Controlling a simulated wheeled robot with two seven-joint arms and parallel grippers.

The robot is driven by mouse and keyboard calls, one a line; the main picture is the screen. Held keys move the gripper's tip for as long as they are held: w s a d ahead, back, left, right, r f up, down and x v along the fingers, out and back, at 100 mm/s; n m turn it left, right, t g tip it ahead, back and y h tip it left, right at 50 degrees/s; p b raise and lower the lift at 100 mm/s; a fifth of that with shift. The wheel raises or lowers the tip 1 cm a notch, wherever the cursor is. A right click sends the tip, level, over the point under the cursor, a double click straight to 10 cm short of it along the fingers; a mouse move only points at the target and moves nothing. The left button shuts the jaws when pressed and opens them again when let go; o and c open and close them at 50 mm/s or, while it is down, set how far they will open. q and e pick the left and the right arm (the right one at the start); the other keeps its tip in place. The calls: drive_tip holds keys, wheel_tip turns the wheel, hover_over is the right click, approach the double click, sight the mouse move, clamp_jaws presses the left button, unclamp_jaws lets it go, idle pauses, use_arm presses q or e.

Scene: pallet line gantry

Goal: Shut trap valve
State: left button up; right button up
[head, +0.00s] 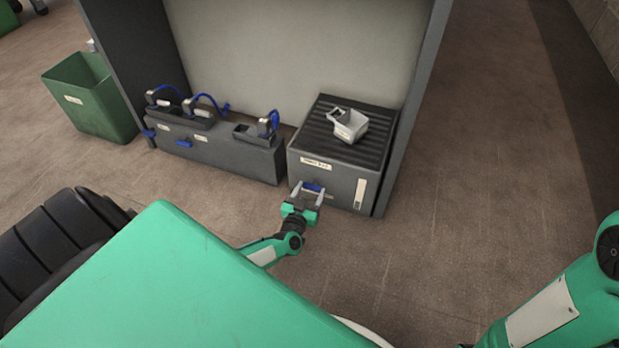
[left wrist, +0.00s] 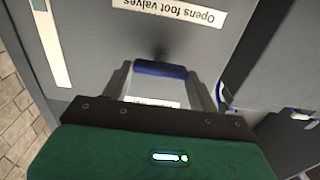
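A blue handle (head: 312,187) sits on the front of a grey box (head: 330,180) with a ribbed dark top. My left gripper (head: 308,190) is in front of this face, its two pale fingers apart, one on each side of the handle. In the left wrist view the blue handle (left wrist: 160,69) lies between the fingertips; contact is not clear. A label (left wrist: 168,10) on the face reads "Opens foot valves", upside down. I cannot tell from the labels which part is the trap valve. My right gripper is not in view; only its arm shows at the lower right.
A long dark grey unit (head: 225,150) with blue levers and hoses stands left of the box. A pale scoop-like container (head: 349,125) rests on the box top. A green bin (head: 95,100) stands at far left. A gantry post borders the box's right; floor beyond is clear.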

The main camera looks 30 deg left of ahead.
use_arm(q)
drive_tip(key=shift+n, duration=0.4)
drive_tip(key=shift+c, duration=0.4)
drive_tip(key=n, duration=0.3)
drive_tip(key=shift+a+p, duration=0.1)
drive_tip(key=shift+p, duration=0.3)
drive_tip(key=n, duration=0.4)
drive_tip(key=shift+f, duration=0.15)
drive_tip(key=n+b, duration=0.1)
drive_tip(key=n, duration=0.4)
drive_tip(key=shift+a+f, duration=0.1)
drive_tip(key=shift+a, duration=0.05)
drive_tip(key=n+b, duration=0.1)
drive_tip(key=n, duration=0.2)
drive_tip(key=shift+s+n, duration=0.1)
drive_tip(key=shift+n, duration=0.3)
drive_tip(key=shift+f+n, duration=0.1)
drive_tip(key=shift+n, duration=0.8)
drive_tip(key=o, duration=1)
